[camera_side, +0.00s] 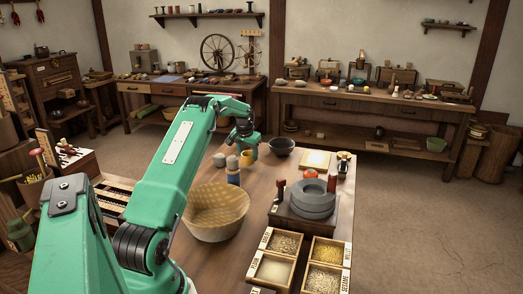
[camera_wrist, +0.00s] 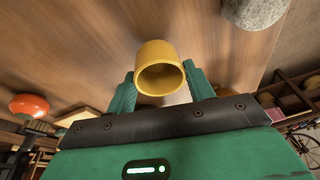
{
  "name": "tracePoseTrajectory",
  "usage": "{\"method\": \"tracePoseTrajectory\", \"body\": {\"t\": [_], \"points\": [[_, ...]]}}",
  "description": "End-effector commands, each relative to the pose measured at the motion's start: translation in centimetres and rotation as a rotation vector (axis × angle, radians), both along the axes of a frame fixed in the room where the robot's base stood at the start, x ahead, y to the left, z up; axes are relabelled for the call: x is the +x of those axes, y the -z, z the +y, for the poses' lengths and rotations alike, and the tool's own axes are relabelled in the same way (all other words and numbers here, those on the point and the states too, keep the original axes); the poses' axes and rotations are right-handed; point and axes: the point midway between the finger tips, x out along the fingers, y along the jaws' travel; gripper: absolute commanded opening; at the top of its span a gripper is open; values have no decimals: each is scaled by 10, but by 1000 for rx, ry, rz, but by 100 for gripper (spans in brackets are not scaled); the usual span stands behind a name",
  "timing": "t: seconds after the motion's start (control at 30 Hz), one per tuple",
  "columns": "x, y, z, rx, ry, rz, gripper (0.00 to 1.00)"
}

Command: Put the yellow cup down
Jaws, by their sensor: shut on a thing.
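The yellow cup (camera_side: 247,158) is at the far end of the wooden table, under my gripper (camera_side: 247,150) in the side view. In the wrist view the cup (camera_wrist: 160,55) sits between the two green fingers of my gripper (camera_wrist: 160,88), its open mouth facing the camera. The fingers are shut on its sides. The cup is close to the tabletop; I cannot tell whether its base touches it.
A grey stone (camera_side: 219,159) lies left of the cup, and a dark bowl (camera_side: 281,147) stands to its right. A woven basket (camera_side: 214,212), a grey quern (camera_side: 312,205), a red-orange object (camera_side: 311,174) and grain trays (camera_side: 327,251) occupy the nearer table. Bare wood (camera_side: 262,185) lies between basket and quern.

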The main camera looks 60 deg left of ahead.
Motion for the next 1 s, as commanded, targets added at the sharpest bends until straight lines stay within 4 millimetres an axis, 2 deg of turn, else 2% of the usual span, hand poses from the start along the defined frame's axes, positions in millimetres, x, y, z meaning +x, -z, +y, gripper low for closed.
{"method": "tracePoseTrajectory", "body": {"t": [0.1,0.2,0.6,0.63,0.73,1.0], "points": [[0,13,0,-1,0,1,29],[0,17,0,0,0,0,29],[0,20,0,1,0,-1,29],[0,21,0,0,0,0,55],[0,21,0,0,0,0,74],[0,20,0,0,0,0,74]]}}
